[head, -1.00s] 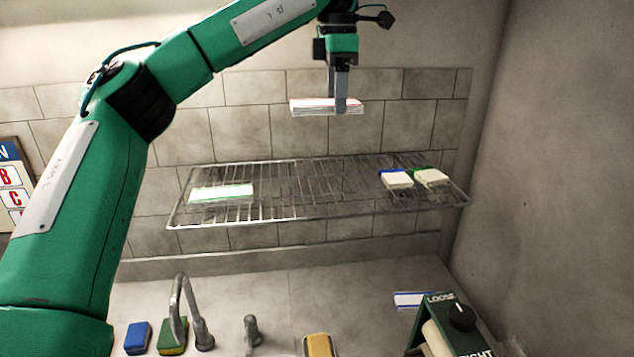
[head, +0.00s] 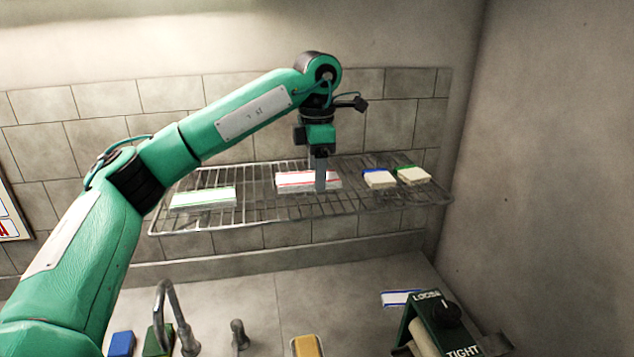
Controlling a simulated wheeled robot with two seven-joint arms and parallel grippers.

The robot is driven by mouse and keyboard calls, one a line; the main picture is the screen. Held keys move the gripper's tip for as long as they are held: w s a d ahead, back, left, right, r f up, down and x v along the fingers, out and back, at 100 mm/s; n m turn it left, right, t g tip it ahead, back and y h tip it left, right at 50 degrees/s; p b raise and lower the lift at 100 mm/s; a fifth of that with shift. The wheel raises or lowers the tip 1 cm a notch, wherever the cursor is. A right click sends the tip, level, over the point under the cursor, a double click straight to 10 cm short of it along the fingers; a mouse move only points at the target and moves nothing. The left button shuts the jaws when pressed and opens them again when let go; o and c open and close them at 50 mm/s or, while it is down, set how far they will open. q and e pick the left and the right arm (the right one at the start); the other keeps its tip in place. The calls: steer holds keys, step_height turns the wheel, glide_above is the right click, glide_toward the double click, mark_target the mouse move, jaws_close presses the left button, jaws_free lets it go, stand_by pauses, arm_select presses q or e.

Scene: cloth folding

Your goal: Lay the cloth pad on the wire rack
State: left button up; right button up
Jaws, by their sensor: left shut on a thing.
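My left gripper (head: 318,178) points down over the middle of the wire rack (head: 255,212). It is shut on a white cloth pad with red stripes (head: 293,182). The pad is level and is at the rack's bars; I cannot tell whether it rests on them or is just above. The gripper fingers cover part of the pad's right half. A white pad with green stripes (head: 203,198) lies on the rack's left part. My right gripper is not in view.
Two pale blocks, one blue-edged (head: 379,180) and one green-edged (head: 413,176), sit at the rack's right. Below are a faucet (head: 172,305), a blue sponge (head: 121,344), a yellow sponge (head: 306,346), a blue-striped white pad (head: 399,298) and a device with a knob (head: 446,314).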

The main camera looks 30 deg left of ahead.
arm_select(q)
step_height(320, 180, down, 3)
steer(key=shift+f+p, duration=0.15)
steer(key=shift+p, duration=0.25)
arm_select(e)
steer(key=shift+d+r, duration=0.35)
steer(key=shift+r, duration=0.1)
arm_select(q)
steer(key=shift+f, duration=0.1)
steer(key=shift+f, duration=0.1)
steer(key=o, duration=1)
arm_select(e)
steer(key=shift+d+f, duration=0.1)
